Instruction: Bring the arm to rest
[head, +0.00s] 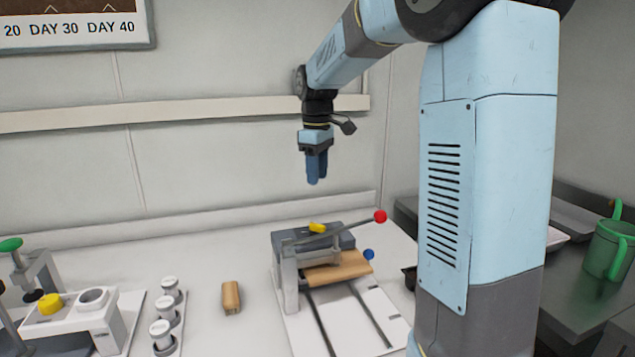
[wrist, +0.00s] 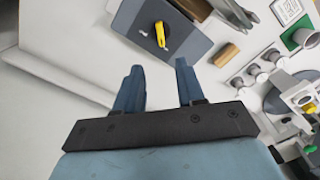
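My gripper (head: 316,168) hangs from my raised arm, fingers pointing down, above the white bench and a little behind the press-like device. In the wrist view its two blue fingers (wrist: 159,88) stand apart with nothing between them. The grey device (head: 318,245) has a yellow knob on top and a lever with a red ball end. A tan block (head: 338,268) lies in it. The device top also shows in the wrist view (wrist: 185,35), beyond the fingertips. The gripper touches nothing.
A loose tan block (head: 231,297) lies on the bench left of the device. Several white-capped jars (head: 162,334) stand further left, beside a white station (head: 95,325) with a yellow knob. A green watering can (head: 608,248) stands on the dark right-hand table. The back of the bench is clear.

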